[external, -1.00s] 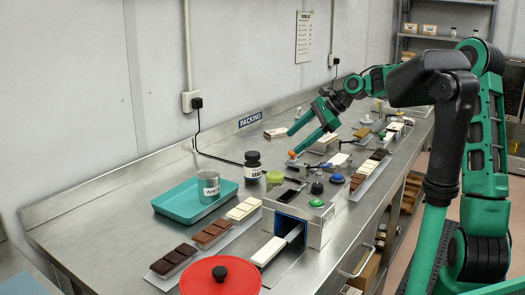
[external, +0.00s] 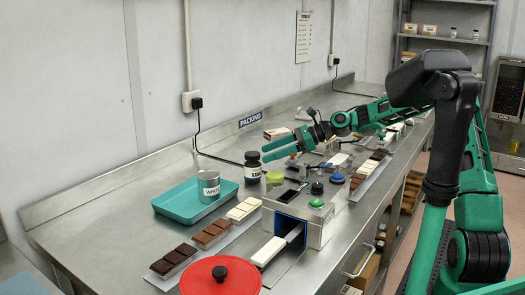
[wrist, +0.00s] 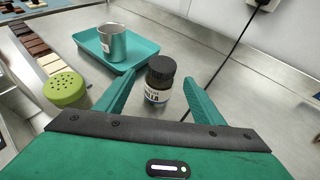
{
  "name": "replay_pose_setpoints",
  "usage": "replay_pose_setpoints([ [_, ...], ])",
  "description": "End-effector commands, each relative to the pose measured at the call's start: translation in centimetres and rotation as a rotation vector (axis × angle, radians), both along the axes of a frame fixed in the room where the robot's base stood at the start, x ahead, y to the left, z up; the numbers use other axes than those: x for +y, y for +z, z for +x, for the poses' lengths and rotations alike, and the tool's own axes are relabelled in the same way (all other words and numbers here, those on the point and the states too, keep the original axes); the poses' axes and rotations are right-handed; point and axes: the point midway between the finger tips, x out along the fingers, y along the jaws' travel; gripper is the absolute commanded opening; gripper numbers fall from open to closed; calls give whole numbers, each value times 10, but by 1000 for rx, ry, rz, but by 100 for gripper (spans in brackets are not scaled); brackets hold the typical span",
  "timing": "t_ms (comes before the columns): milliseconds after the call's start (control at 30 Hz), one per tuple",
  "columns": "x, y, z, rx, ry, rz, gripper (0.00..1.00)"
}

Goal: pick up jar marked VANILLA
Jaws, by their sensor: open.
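The jar marked VANILLA (external: 252,168) is dark with a black lid and a pale label. It stands upright on the steel bench, right of the teal tray. In the wrist view the jar (wrist: 158,82) shows between my fingers, its label partly readable as "LLA". My gripper (external: 266,154) is open, low over the bench, its fingers pointing left at the jar. In the wrist view my gripper (wrist: 160,95) has a finger on each side of the jar, with gaps; I cannot tell how far the jar reaches between the fingertips.
A teal tray (external: 168,207) holds a metal cup (external: 208,188) left of the jar. A green-lidded shaker (wrist: 65,88) stands near my left finger. A grey control box (external: 312,228) and chocolate bars (external: 208,236) lie in front. A black cable (wrist: 230,55) runs behind.

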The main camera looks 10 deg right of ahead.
Motion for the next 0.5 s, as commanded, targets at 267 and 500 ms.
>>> replay_pose_setpoints([
  [267, 36, -15, 5, 0, 4, 0, 62],
  [500, 51, -21, 9, -1, 2, 0, 62],
])
